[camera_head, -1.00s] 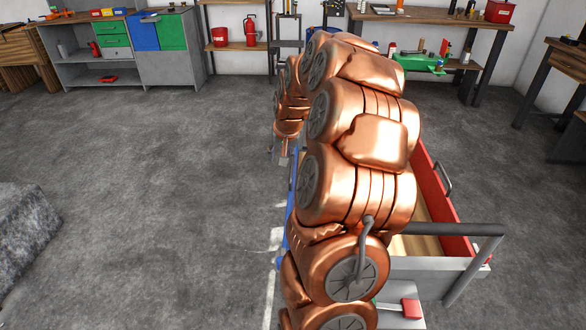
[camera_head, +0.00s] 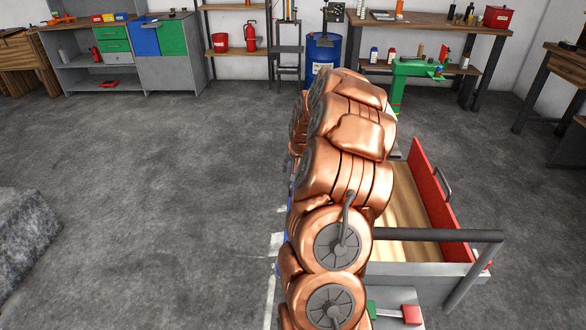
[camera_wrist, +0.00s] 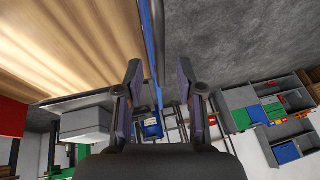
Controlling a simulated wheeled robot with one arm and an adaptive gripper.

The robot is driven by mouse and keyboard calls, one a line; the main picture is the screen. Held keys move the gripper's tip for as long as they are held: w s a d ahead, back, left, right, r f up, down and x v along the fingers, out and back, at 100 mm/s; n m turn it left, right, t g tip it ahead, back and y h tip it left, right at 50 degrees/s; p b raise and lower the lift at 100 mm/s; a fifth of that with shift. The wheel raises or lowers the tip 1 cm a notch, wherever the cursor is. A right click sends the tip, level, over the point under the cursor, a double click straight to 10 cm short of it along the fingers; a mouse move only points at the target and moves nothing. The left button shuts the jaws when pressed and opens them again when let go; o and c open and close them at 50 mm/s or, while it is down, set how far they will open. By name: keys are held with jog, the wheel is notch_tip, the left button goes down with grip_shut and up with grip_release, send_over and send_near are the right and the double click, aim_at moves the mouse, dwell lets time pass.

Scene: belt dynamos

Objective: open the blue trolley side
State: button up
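The trolley stands at right of centre in the head view, with a wooden bed (camera_head: 405,215) and a raised red side (camera_head: 432,195). Its blue side (camera_head: 291,192) is on the left, nearly all hidden behind my copper arm. In the wrist view the blue side (camera_wrist: 154,45) shows as a thin edge, with the wooden bed to its left and the floor to its right. My gripper (camera_wrist: 159,72) is open, one finger on each side of that edge's line. I cannot tell whether a finger touches it. My gripper is hidden in the head view.
A grey handle bar (camera_head: 435,235) crosses the trolley's near end. A blue drum (camera_head: 322,52), a green vise (camera_head: 412,72) and workbenches stand along the back. A grey cabinet (camera_head: 178,65) is at the back left. The floor left of the trolley is clear.

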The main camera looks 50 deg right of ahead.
jog(key=shift+w+d+f, duration=0.1)
jog(key=shift+w+f, duration=0.2)
jog(key=shift+f, duration=0.3)
grip_shut()
dwell(0.3)
